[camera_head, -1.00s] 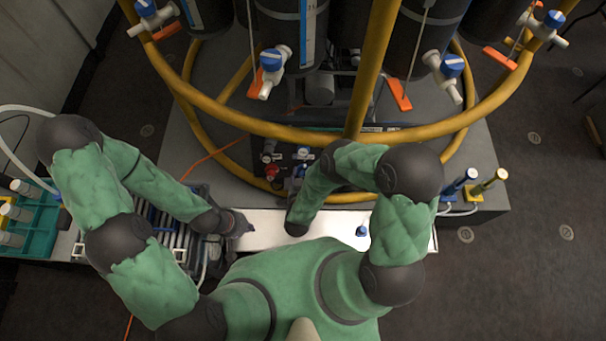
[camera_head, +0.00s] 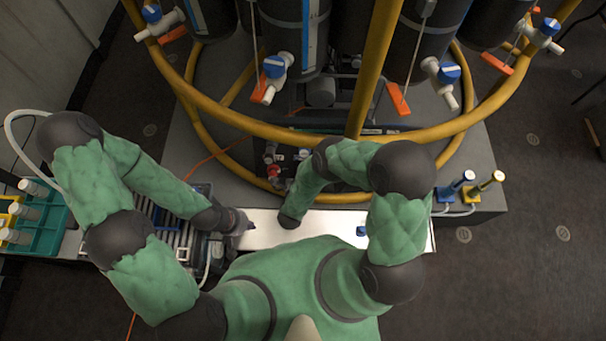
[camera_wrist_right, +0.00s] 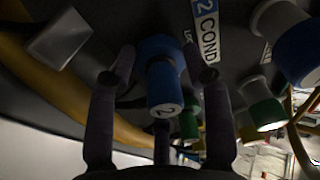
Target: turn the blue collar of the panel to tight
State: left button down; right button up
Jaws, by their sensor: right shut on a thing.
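The blue collar (camera_wrist_right: 164,85) of the panel (camera_wrist_right: 240,75) shows in the right wrist view, with a "2" on its end face. It sits below a "2 COND" label. My right gripper (camera_wrist_right: 160,75) has its fingers on either side of the collar and is shut on it. In the head view, the right arm hides this gripper and the collar. My left gripper (camera_head: 243,226) is over the left end of a white surface, away from the panel; its fingers are too small to read.
Green (camera_wrist_right: 189,122) and white-and-blue (camera_wrist_right: 296,45) fittings crowd the collar in the wrist view. A yellow ring frame (camera_head: 300,133) crosses above the work area. The white surface (camera_head: 330,225) is mostly bare. Blue and gold posts (camera_head: 484,183) stand right; a teal rack (camera_head: 45,222) stands left.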

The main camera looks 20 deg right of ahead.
jog(key=shift+w+d+r+m+p, duration=0.1)
jog(key=shift+w+m+p, duration=0.05)
jog(key=shift+m, duration=0.65)
jog(key=shift+w+d+r+m+p, duration=0.1)
jog(key=shift+d+m, duration=0.05)
jog(key=shift+m, duration=0.65)
jog(key=shift+w+d+r+m+p, duration=0.1)
jog(key=shift+w+m+p, duration=0.05)
jog(key=shift+m, duration=0.65)
jog(key=shift+g, duration=0.3)
jog(key=o, duration=1.1)
jog(key=shift+s+d+f, duration=0.1)
jog(key=shift+s+f, duration=0.1)
jog(key=shift+s+a, duration=0.2)
jog(key=shift+a, duration=0.05)
jog(key=shift+v, duration=3.55)
jog(key=shift+d, duration=0.1)
